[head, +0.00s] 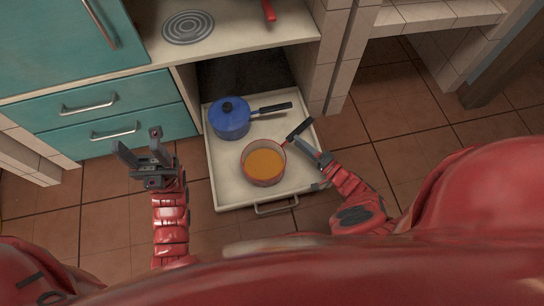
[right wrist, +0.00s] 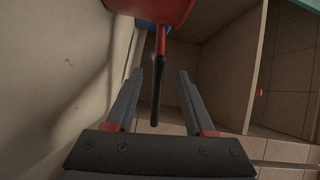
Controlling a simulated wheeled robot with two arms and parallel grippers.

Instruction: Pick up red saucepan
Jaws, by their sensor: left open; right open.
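The red saucepan (head: 263,180), with an orange-brown inside, sits in the front part of an open drawer in the head view. Its black handle (head: 300,128) points up and to the right. In the right wrist view, the saucepan's red side (right wrist: 160,10) is at the top and its dark handle (right wrist: 157,85) lies between my fingers. My right gripper (head: 318,155) is open beside the handle; whether a finger touches it is unclear. The right gripper also shows in its wrist view (right wrist: 157,100). My left gripper (head: 138,142) is open and empty, left of the drawer.
The pulled-out drawer (head: 225,190) has a raised rim and a metal front handle (head: 276,206). A blue lidded pot (head: 230,120) stands behind the saucepan. Teal drawers (head: 100,115) are to the left and a tiled pillar (head: 330,60) is to the right. The floor left of the drawer is clear.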

